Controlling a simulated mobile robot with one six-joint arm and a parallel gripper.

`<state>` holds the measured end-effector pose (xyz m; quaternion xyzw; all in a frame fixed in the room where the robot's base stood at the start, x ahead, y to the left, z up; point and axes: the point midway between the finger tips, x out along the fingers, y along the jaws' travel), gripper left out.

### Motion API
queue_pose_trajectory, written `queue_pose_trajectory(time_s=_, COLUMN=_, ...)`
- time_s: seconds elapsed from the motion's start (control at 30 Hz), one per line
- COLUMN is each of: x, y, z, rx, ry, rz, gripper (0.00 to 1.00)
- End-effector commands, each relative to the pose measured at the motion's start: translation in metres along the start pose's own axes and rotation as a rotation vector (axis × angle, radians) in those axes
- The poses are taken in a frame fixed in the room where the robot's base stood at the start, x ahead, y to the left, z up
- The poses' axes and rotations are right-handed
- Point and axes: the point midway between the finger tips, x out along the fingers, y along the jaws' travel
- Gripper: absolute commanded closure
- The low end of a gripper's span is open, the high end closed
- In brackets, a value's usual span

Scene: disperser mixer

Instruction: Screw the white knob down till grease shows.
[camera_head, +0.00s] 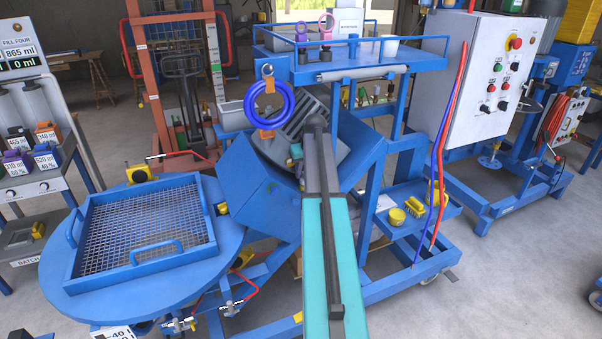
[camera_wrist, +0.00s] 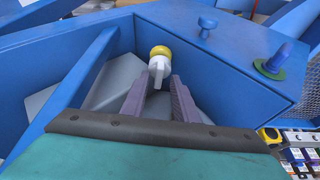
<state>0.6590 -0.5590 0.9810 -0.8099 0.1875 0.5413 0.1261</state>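The white knob (camera_wrist: 158,68) shows in the wrist view against the inner wall of a blue metal housing (camera_wrist: 122,42). A yellow round part (camera_wrist: 160,51) sits at its far end. My gripper (camera_wrist: 162,79) has its two grey-purple fingers apart, with the knob's near end between or just beyond the tips. I cannot tell whether either finger touches it. No grease is visible. In the head view my arm reaches to the blue machine (camera_head: 258,190), and I cannot make out the knob there.
A mesh tray (camera_head: 145,235) lies on the round blue table (camera_head: 115,295) at left. A blue ring (camera_head: 270,104) hangs near my arm. A control cabinet (camera_head: 478,80) stands at right. A blue mushroom-shaped peg (camera_wrist: 275,60) and a smaller knob (camera_wrist: 207,25) stand on the housing top.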

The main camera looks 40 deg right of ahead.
Motion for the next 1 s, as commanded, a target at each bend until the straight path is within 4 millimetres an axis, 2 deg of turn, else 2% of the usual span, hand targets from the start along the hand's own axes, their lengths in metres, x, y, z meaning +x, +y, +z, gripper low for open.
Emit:
queue_pose_trajectory(time_s=0.27, x=0.0, y=0.001, z=0.0, rx=0.0, ry=0.0, rz=0.002, gripper=0.72)
queue_pose_trajectory(time_s=0.47, x=-0.007, y=0.001, z=0.0, rx=0.0, ry=0.001, rz=0.002, gripper=0.72)
queue_pose_trajectory(time_s=0.67, x=-0.025, y=0.001, z=0.0, rx=0.0, ry=0.003, rz=0.002, gripper=0.72)
queue_pose_trajectory(time_s=1.0, x=-0.066, y=0.0, z=-0.001, rx=0.0, ry=0.003, rz=0.002, gripper=0.72)
